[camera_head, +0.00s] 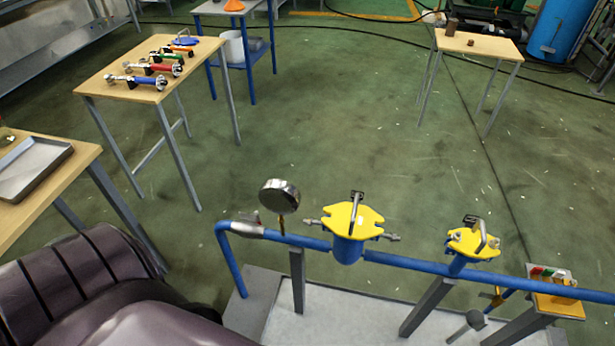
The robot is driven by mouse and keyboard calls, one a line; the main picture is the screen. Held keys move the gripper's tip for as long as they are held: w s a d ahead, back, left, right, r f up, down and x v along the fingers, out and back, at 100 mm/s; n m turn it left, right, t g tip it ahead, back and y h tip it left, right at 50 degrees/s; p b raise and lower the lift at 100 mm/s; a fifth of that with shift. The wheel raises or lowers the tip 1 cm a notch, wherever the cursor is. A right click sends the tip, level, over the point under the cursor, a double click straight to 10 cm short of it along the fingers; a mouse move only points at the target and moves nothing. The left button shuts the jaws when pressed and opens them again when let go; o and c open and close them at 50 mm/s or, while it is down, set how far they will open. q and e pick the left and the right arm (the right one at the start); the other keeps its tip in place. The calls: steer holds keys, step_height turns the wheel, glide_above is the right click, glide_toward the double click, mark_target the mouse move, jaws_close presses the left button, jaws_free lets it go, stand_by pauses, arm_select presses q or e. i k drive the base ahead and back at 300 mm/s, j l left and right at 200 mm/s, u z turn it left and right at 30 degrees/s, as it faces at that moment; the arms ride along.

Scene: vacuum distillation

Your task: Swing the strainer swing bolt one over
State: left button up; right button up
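Two blue vessels with yellow lids stand on a blue pipe line. The left vessel has a yellow lid (345,216) with an upright handle. A grey bolt (312,222) sticks out to its left and another bolt (390,237) to its right, both lying roughly level. The right vessel has a smaller yellow lid (468,243) with a grey handle and small metal fittings at its edge. The frame does not show which is the strainer or which bolt is number one. Neither of my grippers is in view.
A round gauge (280,195) rises from the blue pipe (410,261), left of the vessels. Grey posts carry the pipe. A table (193,57) with coloured tools stands back left; a tray (35,168) lies on a left table.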

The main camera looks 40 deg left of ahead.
mark_target(313, 222)
steer(key=k+j, duration=0.1)
steer(key=j, duration=0.3)
steer(key=k+j+z, duration=0.1)
steer(key=j, duration=0.3)
steer(key=k+j, duration=0.1)
steer(key=j, duration=0.3)
steer(key=k+j, duration=0.1)
steer(key=j, duration=0.3)
steer(key=k+j+z, duration=0.1)
steer(key=j, duration=0.3)
